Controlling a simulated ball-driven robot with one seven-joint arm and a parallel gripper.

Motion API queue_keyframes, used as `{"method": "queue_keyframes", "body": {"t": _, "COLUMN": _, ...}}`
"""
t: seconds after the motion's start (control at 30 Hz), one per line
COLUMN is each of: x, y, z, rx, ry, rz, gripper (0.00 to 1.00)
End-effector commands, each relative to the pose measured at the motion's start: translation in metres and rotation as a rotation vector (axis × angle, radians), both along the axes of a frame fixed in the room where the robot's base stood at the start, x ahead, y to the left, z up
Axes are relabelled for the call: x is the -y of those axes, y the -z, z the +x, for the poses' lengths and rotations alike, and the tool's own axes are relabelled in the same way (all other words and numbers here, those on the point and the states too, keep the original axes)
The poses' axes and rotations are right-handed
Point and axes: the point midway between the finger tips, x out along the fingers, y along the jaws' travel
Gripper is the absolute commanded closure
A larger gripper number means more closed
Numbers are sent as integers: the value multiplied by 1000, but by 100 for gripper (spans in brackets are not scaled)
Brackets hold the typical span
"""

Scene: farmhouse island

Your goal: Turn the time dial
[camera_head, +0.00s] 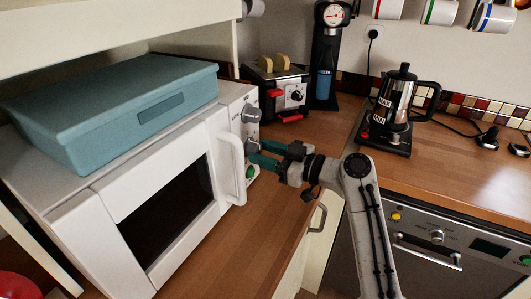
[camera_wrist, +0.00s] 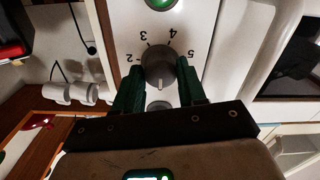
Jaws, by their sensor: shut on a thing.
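The white microwave (camera_head: 165,195) stands on the wooden counter at left, with its control panel at the right end. The lower grey dial (camera_head: 252,146) on that panel is partly hidden by my gripper (camera_head: 262,153). In the wrist view the dial (camera_wrist: 158,68) sits between the two green fingers of my gripper (camera_wrist: 158,78), one on each side, with upside-down numbers 2 to 5 around it. My gripper is shut on this dial. I cannot clearly read which number the dial points to.
An upper knob (camera_head: 250,113) and a green button (camera_head: 250,172) are on the same panel. The door handle (camera_head: 232,168) juts out close to my gripper. A blue box (camera_head: 110,110) lies on the microwave; a toaster (camera_head: 278,92) stands behind. The counter (camera_head: 215,245) in front is clear.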

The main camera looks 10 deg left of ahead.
Motion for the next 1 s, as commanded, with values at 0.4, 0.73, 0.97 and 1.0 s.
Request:
{"method": "queue_keyframes", "body": {"t": 0.4, "x": 0, "y": 0, "z": 0, "rx": -12, "ry": 0, "rz": 4, "gripper": 90}}
{"method": "queue_keyframes", "body": {"t": 0.73, "x": 0, "y": 1, "z": -1, "rx": -158, "ry": -1, "rz": 58, "gripper": 90}}
{"method": "queue_keyframes", "body": {"t": 0.97, "x": 0, "y": 0, "z": -1, "rx": -351, "ry": 0, "rz": 129, "gripper": 90}}
{"method": "queue_keyframes", "body": {"t": 1.0, "x": 0, "y": 0, "z": -1, "rx": -387, "ry": 0, "rz": 142, "gripper": 90}}
